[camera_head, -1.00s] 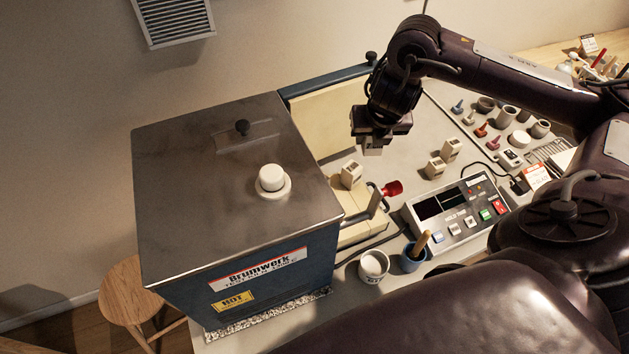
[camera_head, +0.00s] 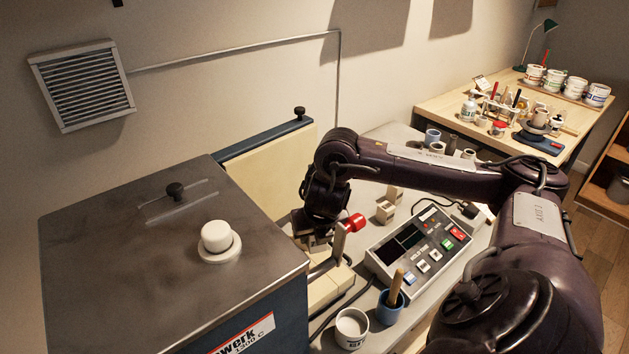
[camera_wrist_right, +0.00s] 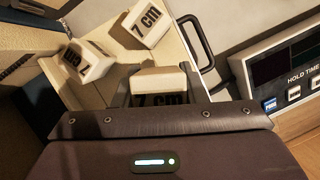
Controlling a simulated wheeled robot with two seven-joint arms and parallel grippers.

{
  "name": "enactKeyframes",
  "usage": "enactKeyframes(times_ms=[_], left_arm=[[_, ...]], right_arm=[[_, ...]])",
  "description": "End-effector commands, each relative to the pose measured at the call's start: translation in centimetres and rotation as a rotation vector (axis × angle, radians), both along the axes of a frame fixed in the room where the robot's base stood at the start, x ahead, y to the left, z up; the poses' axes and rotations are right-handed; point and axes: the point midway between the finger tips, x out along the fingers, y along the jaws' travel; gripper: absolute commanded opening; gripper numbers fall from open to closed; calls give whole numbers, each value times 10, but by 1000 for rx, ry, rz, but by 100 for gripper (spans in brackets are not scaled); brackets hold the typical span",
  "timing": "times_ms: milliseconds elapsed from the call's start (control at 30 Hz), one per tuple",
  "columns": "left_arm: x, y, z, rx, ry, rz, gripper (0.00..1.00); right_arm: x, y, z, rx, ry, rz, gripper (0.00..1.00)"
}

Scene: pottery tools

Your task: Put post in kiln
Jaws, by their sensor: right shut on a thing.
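The kiln (camera_head: 120,250) is a blue box with a steel top at the left of the head view. My right gripper (camera_head: 318,240) is low beside its right side, near a red-knobbed handle (camera_head: 345,235). In the right wrist view, my right gripper (camera_wrist_right: 160,88) is shut on a pale block-shaped post (camera_wrist_right: 158,84) marked 7 cm. Two other pale posts (camera_wrist_right: 140,24) (camera_wrist_right: 90,62) lie just beyond it on a pale surface. Two posts (camera_head: 385,211) (camera_head: 393,195) stand on the grey table right of the gripper. The kiln's inside is hidden. My left gripper is not in view.
A cream panel in a blue frame (camera_head: 275,145) stands behind the gripper. A control box (camera_head: 418,243), a white cup (camera_head: 351,328) and a blue cup (camera_head: 390,305) are on the table at right and front. A white plug (camera_head: 217,238) sits on the kiln top.

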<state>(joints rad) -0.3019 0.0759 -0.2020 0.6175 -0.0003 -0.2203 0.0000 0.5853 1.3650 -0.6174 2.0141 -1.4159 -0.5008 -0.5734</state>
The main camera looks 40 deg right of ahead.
Motion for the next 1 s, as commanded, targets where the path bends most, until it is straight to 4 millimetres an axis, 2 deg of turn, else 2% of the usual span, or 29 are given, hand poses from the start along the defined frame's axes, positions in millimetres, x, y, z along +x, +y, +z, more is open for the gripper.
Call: enactKeyframes(times_ms=[33, 233, 500, 933, 967, 1000], left_arm=[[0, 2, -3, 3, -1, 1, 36], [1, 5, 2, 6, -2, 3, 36], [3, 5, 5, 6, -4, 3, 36], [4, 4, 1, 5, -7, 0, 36], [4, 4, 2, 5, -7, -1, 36], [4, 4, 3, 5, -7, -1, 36]], right_arm=[[0, -1, -9, -2, 0, -2, 11], [1, 0, -22, 0, -3, -1, 11], [1, 0, -58, 0, -2, -2, 11], [1, 0, -66, -1, -5, -1, 11], [1, 0, -65, -1, -4, -1, 42], [1, 0, -64, -1, -4, -1, 47]])
